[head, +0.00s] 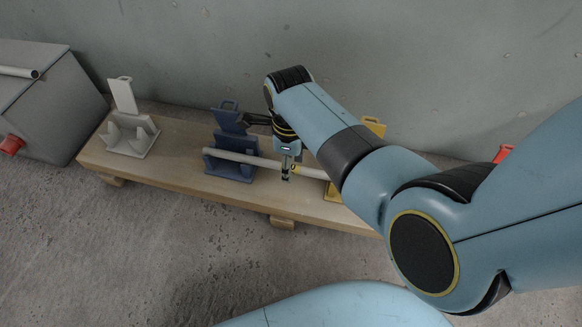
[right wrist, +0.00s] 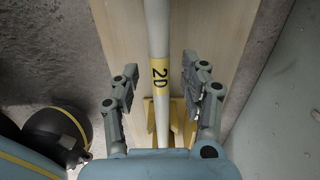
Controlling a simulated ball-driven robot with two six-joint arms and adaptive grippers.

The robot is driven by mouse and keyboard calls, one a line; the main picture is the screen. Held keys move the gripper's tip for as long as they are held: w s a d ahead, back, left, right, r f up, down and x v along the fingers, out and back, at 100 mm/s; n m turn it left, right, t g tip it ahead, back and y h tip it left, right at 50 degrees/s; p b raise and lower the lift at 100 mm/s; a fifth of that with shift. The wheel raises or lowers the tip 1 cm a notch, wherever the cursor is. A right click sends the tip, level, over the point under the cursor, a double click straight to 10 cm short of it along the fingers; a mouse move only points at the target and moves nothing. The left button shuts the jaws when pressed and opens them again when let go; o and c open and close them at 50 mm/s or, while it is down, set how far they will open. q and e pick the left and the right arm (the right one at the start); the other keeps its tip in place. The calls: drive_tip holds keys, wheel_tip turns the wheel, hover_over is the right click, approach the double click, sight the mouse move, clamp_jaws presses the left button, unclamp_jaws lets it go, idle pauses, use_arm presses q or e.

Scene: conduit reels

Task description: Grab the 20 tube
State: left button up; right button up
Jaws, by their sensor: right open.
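A light grey tube (head: 232,157) lies across the blue stand (head: 232,170) and the yellow stand (head: 331,192) on a wooden board. In the right wrist view the tube (right wrist: 157,25) has a yellow band (right wrist: 160,85) with black characters that look like "2D" or "20". My right gripper (head: 287,174) is over the tube between the two stands. It is open, with one finger on each side of the tube at the band, and visible gaps remain. My arm hides part of the yellow stand and the tube's right end. My left gripper is not in view.
The wooden board (head: 180,170) is low on a concrete floor, near a grey wall. An empty white stand (head: 130,135) is at its left end. A red part (head: 503,153) shows behind my arm. A grey box (head: 45,105) stands at far left with another tube (head: 18,72) on top.

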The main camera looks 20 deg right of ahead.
clamp_jaws()
drive_tip(key=shift+r, duration=0.1)
idle(0.5)
